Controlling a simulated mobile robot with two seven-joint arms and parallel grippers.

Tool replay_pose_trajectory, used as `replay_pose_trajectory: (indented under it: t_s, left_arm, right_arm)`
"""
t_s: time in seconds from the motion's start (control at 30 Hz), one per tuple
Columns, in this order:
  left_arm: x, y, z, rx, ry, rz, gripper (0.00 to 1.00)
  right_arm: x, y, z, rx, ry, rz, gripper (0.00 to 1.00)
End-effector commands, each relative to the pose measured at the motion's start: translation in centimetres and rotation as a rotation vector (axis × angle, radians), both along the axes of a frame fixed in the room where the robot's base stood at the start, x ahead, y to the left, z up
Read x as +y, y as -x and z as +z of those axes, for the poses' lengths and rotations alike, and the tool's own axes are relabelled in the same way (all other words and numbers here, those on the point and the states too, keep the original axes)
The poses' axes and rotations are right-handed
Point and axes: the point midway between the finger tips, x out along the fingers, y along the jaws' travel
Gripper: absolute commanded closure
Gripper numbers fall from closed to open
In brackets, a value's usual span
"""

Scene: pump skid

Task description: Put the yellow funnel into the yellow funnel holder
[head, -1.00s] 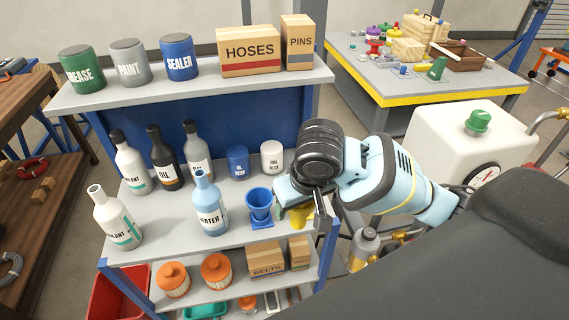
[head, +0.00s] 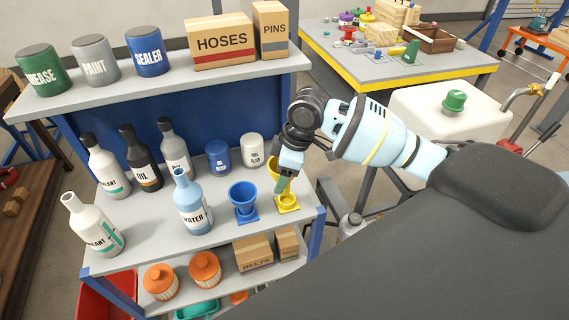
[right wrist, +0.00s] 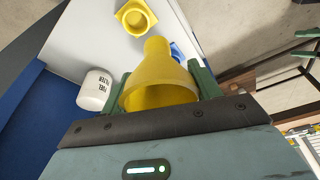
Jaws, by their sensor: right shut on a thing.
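My right gripper (head: 283,184) is shut on the yellow funnel (right wrist: 160,78), with a green finger on each side of it. In the right wrist view, the funnel's wide mouth faces my palm and its narrow spout points toward the yellow funnel holder (right wrist: 136,17). In the head view, part of the yellow funnel (head: 272,164) shows left of the gripper. The yellow holder (head: 288,203) stands on the middle shelf near its right edge, just below my fingertips, with its middle partly hidden by them. Its ring looks empty in the wrist view. My left gripper is not in view.
A blue funnel in its holder (head: 243,200) stands close left of the yellow holder. A white fuel filter can (head: 253,150) stands behind, with a blue can (head: 218,157) beside it. A blue water bottle (head: 190,205) is further left. The upper shelf (head: 180,84) overhangs the back.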

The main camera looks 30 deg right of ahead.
Motion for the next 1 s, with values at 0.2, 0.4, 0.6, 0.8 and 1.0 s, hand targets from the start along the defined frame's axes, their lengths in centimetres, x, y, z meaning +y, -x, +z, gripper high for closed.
replay_pose_trajectory:
  t_s: [0.2,0.4,0.6,0.8,1.0]
  left_arm:
    - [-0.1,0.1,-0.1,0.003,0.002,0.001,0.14]
    - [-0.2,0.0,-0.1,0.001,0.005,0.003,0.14]
    - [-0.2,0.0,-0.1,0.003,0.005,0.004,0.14]
    - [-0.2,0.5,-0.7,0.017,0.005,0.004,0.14]
    - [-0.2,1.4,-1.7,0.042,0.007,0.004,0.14]
  right_arm:
    - [-1.8,-1.9,-0.5,0.0,0.0,0.162,0.65]
    - [-2.3,-2.3,-0.5,-0.001,0.002,0.21,0.65]
    - [-2.3,-2.3,-0.6,0.0,0.001,0.212,0.65]
    - [-2.3,-2.2,-1.5,0.004,0.002,0.21,0.65]
    - [-2.3,-2.2,-3.0,0.006,0.003,0.211,0.65]
